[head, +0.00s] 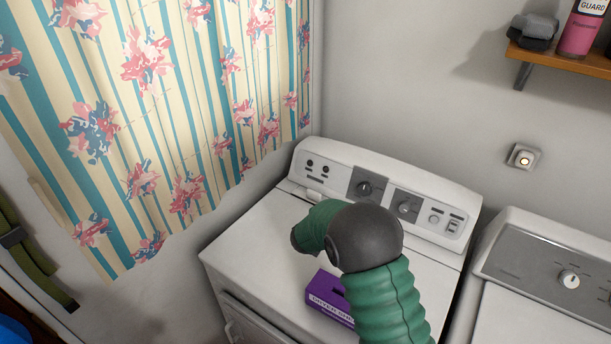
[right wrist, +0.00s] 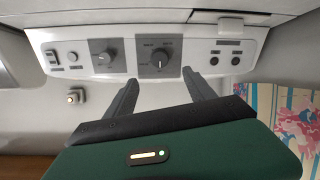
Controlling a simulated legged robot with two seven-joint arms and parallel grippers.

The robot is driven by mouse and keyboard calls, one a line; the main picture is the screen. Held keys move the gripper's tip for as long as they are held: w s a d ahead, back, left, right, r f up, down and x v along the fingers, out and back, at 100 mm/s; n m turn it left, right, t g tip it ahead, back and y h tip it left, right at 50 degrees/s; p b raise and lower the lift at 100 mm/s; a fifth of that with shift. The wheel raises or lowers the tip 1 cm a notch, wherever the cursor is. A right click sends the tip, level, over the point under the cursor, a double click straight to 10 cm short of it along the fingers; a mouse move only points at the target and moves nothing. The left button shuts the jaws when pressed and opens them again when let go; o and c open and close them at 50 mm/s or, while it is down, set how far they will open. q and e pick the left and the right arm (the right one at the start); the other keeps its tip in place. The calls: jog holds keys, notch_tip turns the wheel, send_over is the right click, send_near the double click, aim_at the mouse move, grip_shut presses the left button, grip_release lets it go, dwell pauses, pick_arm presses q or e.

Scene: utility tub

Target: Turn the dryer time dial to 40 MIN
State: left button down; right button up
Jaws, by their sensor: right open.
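The white dryer (head: 262,240) stands below the curtain, with a raised control panel at its back. A larger dark dial (head: 365,188) on a grey plate is left of a smaller dial (head: 404,207). In the right wrist view, which is upside down, the larger dial (right wrist: 160,61) has small labels around it that I cannot read. Its pale mark points toward the picture's bottom. My right gripper (right wrist: 160,84) is open and empty, its fingers in front of the panel on either side of this dial, apparently not touching it. My green arm hides the gripper in the head view. My left gripper is not in view.
A purple box (head: 328,300) lies on the dryer top beside my right arm. A second machine (head: 535,310) with a dial stands at right. A wooden shelf (head: 565,58) with bottles is above. A wall button (head: 523,157) is behind. The dryer top's left is clear.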

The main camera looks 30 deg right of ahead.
jog(key=p, duration=0.2)
send_near(364, 191)
jog(key=x, duration=0.8)
jog(key=shift+w+d+f, duration=0.15)
jog(key=shift+d+f, duration=0.05)
jog(key=shift+d, duration=0.05)
jog(key=shift+w+d, duration=0.1)
jog(key=shift+d, duration=0.1)
jog(key=shift+w+a+r, duration=0.1)
jog(key=shift+a, duration=0.35)
jog(key=shift+c, duration=1.8)
jog(key=shift+d, duration=0.25)
jog(key=c, duration=0.7)
jog(key=shift+c, duration=1.3)
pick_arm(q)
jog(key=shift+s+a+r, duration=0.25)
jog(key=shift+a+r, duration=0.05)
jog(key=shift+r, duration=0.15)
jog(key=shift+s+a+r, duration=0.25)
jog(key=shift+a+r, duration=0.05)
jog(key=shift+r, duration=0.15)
pick_arm(e)
jog(key=shift+c, duration=0.2)
pick_arm(q)
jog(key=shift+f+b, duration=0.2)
jog(key=shift+b, duration=0.25)
pick_arm(e)
jog(key=shift+a+m, duration=0.1)
jog(key=shift+m, duration=0.2)
